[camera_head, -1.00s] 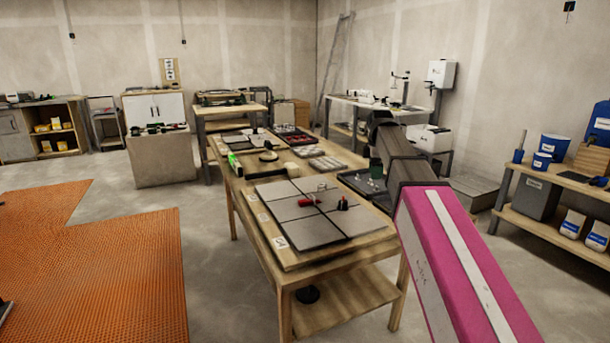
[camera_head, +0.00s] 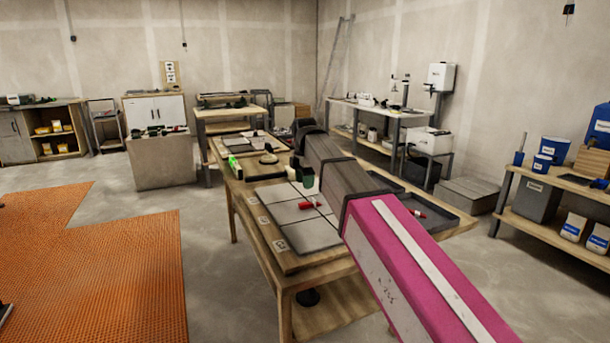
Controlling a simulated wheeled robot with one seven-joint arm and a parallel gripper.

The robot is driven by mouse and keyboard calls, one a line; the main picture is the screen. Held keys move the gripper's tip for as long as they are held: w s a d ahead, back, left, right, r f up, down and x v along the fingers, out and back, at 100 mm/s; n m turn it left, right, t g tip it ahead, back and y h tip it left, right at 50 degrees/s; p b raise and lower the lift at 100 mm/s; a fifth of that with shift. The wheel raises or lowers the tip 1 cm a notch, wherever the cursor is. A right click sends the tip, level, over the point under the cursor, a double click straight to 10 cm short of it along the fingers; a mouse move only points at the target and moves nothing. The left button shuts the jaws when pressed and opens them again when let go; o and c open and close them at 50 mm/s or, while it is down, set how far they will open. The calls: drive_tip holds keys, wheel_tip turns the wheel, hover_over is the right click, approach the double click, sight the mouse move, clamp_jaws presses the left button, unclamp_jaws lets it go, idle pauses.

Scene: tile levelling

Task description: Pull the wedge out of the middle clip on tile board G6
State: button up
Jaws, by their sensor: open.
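The tile board (camera_head: 300,262) lies on the wooden table, with grey tiles split by dark joints and small label cards along its left edge, too small to read. A red wedge (camera_head: 309,205) shows near the middle joint of the tiles; whether it sits in a clip is too small to tell. My gripper (camera_head: 306,182) hangs down at the end of my arm, over the far part of the board, just beyond the red wedge and apart from it in the picture. It is open and mostly hidden by my arm. My arm also covers the board's right part.
A dark tray (camera_head: 450,216) with a small red piece (camera_head: 418,213) lies on the table right of my arm. Tools and boxes crowd the table's far end, including a bright green item (camera_head: 233,163). Orange matting (camera_head: 90,260) covers the floor at left.

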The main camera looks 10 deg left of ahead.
sight(305, 203)
wheel_tip(305, 203, down, 8)
drive_tip(key=shift+f, duration=0.25)
clamp_jaws()
idle(0.3)
idle(0.4)
